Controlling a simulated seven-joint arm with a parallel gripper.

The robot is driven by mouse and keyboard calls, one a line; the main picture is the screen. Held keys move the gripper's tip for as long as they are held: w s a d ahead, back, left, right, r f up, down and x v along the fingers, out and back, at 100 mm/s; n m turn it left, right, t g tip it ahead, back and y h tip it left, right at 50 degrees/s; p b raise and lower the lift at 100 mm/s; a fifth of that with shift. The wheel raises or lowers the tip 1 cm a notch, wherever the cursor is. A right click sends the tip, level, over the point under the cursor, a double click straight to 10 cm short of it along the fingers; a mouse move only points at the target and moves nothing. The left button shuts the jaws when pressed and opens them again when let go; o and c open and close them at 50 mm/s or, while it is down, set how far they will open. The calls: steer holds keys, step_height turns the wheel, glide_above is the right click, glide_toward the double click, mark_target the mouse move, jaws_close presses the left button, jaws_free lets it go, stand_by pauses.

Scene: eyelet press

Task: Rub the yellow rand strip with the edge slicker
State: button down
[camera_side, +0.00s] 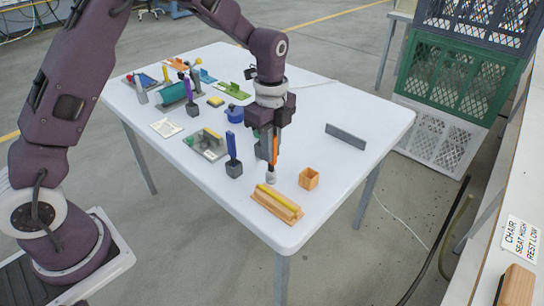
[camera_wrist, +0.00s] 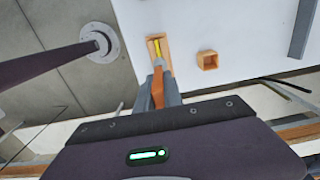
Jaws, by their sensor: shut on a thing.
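The yellow rand strip (camera_side: 279,198) lies along an orange-brown wooden block (camera_side: 264,204) near the table's front corner. The strip also shows in the wrist view (camera_wrist: 157,49). My gripper (camera_side: 269,150) points down and is shut on the orange handle of the edge slicker (camera_side: 274,150). The slicker's pale grey tip (camera_side: 271,178) hangs just behind the strip's far end in the side view. I cannot tell whether the tip touches the strip. In the wrist view, the orange handle (camera_wrist: 157,90) sits between my fingers and partly hides the tip.
A small open orange box (camera_side: 309,179) stands right of the block. A dark grey bar (camera_side: 345,136) lies farther right. A blue-handled tool stands in a dark holder (camera_side: 234,168) to the left. Several tools and fixtures crowd the table's far left. The right side is mostly clear.

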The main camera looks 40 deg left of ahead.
steer(key=shift+r, duration=2)
